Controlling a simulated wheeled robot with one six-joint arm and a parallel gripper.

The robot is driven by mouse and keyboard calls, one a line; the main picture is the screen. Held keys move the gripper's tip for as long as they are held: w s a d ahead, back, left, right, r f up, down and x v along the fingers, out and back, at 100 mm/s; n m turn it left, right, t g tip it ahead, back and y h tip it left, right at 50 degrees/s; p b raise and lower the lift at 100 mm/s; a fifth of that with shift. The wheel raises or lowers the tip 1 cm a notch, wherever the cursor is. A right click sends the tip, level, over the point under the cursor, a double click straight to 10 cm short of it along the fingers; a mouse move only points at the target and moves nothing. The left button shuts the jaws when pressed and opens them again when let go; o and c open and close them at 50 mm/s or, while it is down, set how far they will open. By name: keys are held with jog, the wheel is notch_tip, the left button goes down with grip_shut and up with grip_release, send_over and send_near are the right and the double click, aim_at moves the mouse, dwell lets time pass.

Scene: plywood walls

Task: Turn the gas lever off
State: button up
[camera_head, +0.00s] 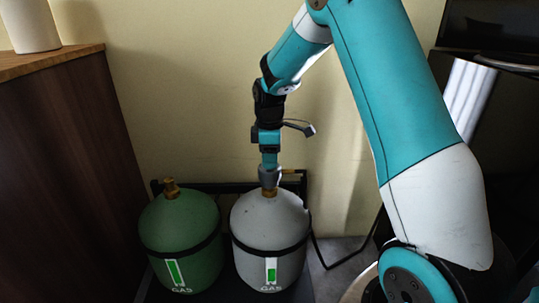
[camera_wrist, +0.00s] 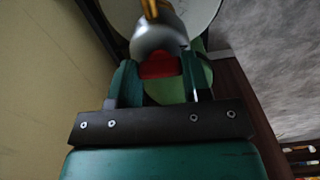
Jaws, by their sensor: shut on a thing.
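The gas lever shows as a small red piece (camera_wrist: 158,66) in the wrist view, between my two teal fingers. It joins a rounded grey regulator (camera_wrist: 160,38) with a brass stem (camera_wrist: 150,9) beyond it. In the head view the grey regulator (camera_head: 268,177) sits on top of the grey gas bottle (camera_head: 262,222). My gripper (camera_head: 269,160) points down from above, right over that bottle, and is shut on the red lever. The lever itself is hidden in the head view, so its exact turn angle cannot be told.
A green gas bottle (camera_head: 180,235) with a brass valve (camera_head: 171,188) stands to the left of the grey one. Both sit in a dark rack (camera_head: 215,187) against the wall. A dark wooden cabinet (camera_head: 60,160) stands at left. A black hose (camera_head: 335,264) runs to the right.

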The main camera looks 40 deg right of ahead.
jog(key=m+p, duration=0.1)
jog(key=p, duration=0.1)
jog(key=m+p, duration=0.2)
jog(key=shift+r+p, duration=0.35)
jog(key=m+p, duration=0.5)
jog(key=m, duration=0.1)
jog(key=shift+f, duration=0.1)
jog(key=m+p, duration=0.3)
jog(key=m, duration=0.1)
jog(key=shift+p, duration=0.3)
jog(key=shift+f+m+p, duration=0.15)
jog(key=shift+m+p, duration=0.9)
jog(key=shift+m, duration=1.15)
jog(key=o, duration=0.9)
jog(key=shift+f, duration=0.1)
jog(key=shift+o, duration=0.2)
